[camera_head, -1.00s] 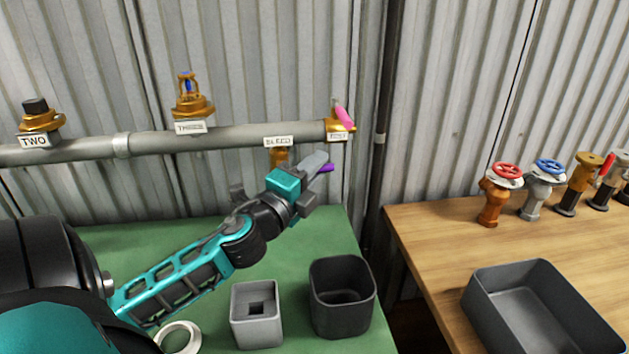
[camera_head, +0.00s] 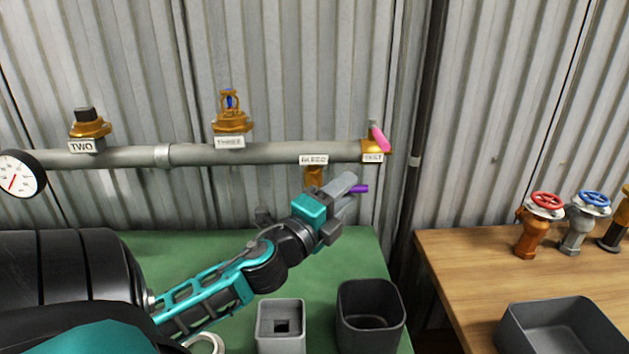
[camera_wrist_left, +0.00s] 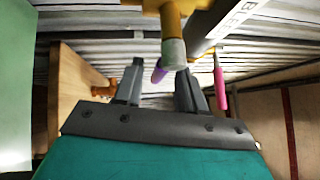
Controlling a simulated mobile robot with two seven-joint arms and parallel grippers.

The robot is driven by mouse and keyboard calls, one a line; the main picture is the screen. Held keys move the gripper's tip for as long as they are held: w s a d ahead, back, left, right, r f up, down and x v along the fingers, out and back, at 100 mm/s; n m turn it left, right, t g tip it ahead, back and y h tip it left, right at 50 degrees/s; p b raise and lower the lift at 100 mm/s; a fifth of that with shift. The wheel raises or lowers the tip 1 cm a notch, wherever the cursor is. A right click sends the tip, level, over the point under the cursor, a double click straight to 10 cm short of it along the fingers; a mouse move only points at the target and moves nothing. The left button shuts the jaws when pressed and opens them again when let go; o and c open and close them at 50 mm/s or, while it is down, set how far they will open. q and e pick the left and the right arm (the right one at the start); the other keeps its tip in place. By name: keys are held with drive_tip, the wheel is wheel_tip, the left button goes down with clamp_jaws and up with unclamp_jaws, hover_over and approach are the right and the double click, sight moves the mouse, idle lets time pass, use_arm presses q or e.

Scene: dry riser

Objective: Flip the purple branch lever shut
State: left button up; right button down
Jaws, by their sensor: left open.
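The purple branch lever (camera_head: 358,188) sticks out to the right below the pipe, under the brass branch fitting (camera_head: 313,175) by the BLEED label. My left gripper (camera_head: 344,190) is at the lever and hides part of it. In the left wrist view my left gripper (camera_wrist_left: 157,88) is open, and the purple lever (camera_wrist_left: 159,72) shows between its two fingers. I cannot tell whether a finger touches it. The brass branch body (camera_wrist_left: 172,20) hangs close in front of the gripper. My right gripper is not in view.
A pink lever (camera_head: 380,138) is at the pipe's right end, above the gripper. The grey pipe (camera_head: 190,154) runs along the wall. A grey box (camera_head: 281,338) and a dark bin (camera_head: 370,290) stand on the green table (camera_head: 200,245). A wooden table (camera_head: 470,255) is to the right.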

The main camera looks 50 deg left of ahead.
use_arm(q)
drive_tip(key=b+v, duration=0.2)
drive_tip(key=v, duration=0.9)
idle(0.4)
